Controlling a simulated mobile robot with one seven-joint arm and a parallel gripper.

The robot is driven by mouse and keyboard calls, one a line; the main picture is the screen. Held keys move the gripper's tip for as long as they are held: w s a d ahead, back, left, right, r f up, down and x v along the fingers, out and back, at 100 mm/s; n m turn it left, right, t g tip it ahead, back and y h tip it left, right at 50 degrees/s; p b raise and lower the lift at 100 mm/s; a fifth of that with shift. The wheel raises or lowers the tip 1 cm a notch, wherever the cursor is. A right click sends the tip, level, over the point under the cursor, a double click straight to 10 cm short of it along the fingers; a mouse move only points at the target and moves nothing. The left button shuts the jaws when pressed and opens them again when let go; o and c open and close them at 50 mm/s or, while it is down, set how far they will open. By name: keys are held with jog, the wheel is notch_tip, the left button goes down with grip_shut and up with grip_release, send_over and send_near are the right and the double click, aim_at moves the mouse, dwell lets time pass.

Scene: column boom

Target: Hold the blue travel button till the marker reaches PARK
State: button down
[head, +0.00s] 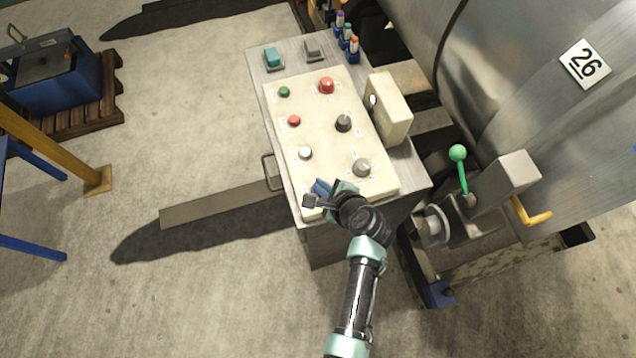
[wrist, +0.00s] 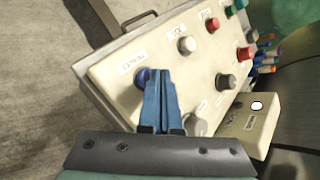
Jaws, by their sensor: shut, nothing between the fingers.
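The blue travel button (wrist: 141,76) sits at the near corner of the cream control panel (head: 310,120), beside a small white label. In the wrist view my gripper (wrist: 157,73) is shut, with its blue fingertips at the button and covering part of it. Whether they touch or press it I cannot tell. In the head view my gripper (head: 320,187) is over the same panel corner and the button is hidden. I cannot make out the travel marker or a PARK mark in either view.
The panel also carries a white button (head: 305,153), red and green buttons, a red mushroom button (head: 326,85) and dark and grey knobs. A cream box (head: 390,108) stands at its right edge. A green-knobbed lever (head: 457,153) stands further right.

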jog(key=shift+r+p, duration=0.3)
jog(key=shift+r, duration=0.25)
notch_tip(320, 180, up, 5)
jog(key=p, duration=0.5)
jog(key=shift+w, duration=0.1)
dwell(0.7)
